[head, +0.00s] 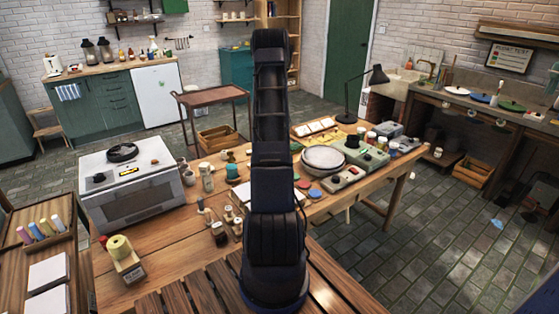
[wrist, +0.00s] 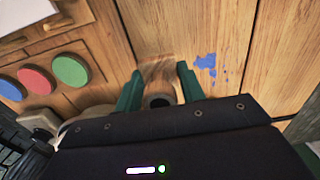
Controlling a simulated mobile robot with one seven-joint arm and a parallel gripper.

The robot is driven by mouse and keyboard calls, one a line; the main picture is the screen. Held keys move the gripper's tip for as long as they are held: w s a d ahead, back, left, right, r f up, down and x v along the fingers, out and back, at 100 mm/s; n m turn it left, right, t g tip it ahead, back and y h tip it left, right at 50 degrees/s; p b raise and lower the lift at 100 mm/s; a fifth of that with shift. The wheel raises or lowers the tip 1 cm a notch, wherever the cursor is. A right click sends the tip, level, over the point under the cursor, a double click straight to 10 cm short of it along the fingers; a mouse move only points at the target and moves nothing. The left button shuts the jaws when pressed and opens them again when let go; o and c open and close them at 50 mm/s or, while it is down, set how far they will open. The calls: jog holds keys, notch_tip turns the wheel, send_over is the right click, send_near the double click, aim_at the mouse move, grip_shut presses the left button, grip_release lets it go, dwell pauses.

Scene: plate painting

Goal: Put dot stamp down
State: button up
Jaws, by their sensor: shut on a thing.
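My gripper (wrist: 160,88) shows in the wrist view with its two green fingers on either side of a round wooden piece with a dark hole in its end. This piece, likely the handle of the dot stamp (wrist: 157,72), is gripped between the fingers. The lower end of the stamp is hidden, so I cannot tell whether it touches the wooden table (wrist: 225,25). In the head view my own arm stands in front of the middle of the table and hides the gripper and the stamp.
Blue paint marks (wrist: 207,63) lie on the wood right of the gripper. Blue, red and green (wrist: 71,70) discs lie at the left. In the head view, small stamp-like tools (head: 217,232), a white plate (head: 323,159) and a grey-green box (head: 348,178) crowd the table.

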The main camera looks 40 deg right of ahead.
jog(key=shift+f, duration=1.8)
jog(key=shift+f, duration=0.15)
jog(key=o, duration=1)
jog(key=shift+c, duration=0.2)
